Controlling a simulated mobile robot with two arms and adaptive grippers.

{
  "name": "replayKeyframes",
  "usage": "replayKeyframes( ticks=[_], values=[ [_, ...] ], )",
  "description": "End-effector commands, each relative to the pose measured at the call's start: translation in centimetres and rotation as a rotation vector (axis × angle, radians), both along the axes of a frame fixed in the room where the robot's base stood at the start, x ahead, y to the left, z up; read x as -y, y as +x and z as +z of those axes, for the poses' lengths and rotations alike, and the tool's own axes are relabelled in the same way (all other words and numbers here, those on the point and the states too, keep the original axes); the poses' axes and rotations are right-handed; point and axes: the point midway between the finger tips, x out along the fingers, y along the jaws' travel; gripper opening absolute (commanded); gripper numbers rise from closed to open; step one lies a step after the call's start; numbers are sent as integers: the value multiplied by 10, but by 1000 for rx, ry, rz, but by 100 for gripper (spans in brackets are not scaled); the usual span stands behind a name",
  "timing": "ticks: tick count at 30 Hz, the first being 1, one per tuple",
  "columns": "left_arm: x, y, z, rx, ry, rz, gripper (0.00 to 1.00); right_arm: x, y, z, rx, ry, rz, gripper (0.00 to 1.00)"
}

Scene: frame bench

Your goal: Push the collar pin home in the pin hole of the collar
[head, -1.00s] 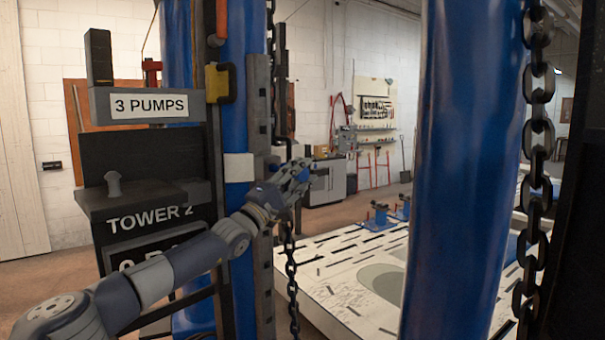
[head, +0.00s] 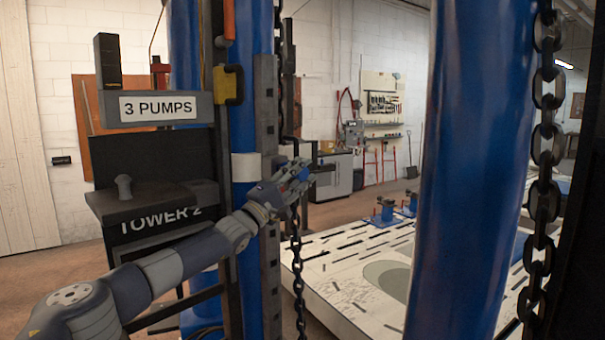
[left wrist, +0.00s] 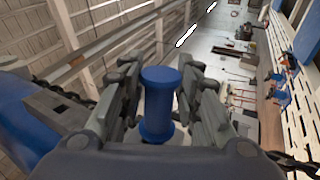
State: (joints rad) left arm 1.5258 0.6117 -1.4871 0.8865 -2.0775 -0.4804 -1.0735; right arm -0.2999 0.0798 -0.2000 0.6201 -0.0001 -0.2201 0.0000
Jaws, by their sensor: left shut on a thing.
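My left gripper (head: 298,174) is shut on the collar pin, beside the right side of the blue tower post. In the left wrist view, the collar pin (left wrist: 159,102) shows as a blue, spool-shaped piece with wider ends, between the two fingers of the gripper (left wrist: 160,85). In the head view only a small bit of blue shows among the fingers. A pale band (head: 245,167) on the post is left of the gripper; I cannot tell whether it is the collar. The pin hole is not visible, and whether the pin's tip is in it cannot be told. My right gripper is not in view.
A dark chain (head: 297,270) hangs just below the gripper. The dark slotted rail (head: 268,230) runs down the post beside my arm. A console marked TOWER 2 (head: 150,205) stands left. A second blue post (head: 470,170) and chain (head: 541,150) stand right. A white slotted bench (head: 350,270) lies behind.

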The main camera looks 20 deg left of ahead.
Motion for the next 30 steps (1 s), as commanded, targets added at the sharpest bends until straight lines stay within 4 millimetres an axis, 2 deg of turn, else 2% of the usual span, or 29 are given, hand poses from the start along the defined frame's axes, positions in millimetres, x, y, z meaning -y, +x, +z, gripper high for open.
replayKeyframes(
  ticks=[18, 19, 22, 30],
  values=[
    [-13, 6, 3, 3, 1, -2, 0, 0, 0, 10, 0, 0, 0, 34],
    [-13, 7, 2, 3, 1, -2, 33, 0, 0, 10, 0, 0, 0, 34],
    [-13, 6, 2, 3, 1, -2, 54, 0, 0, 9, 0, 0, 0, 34],
    [-13, 7, 0, -1, 2, -2, 54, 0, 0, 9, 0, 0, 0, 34]
  ],
)
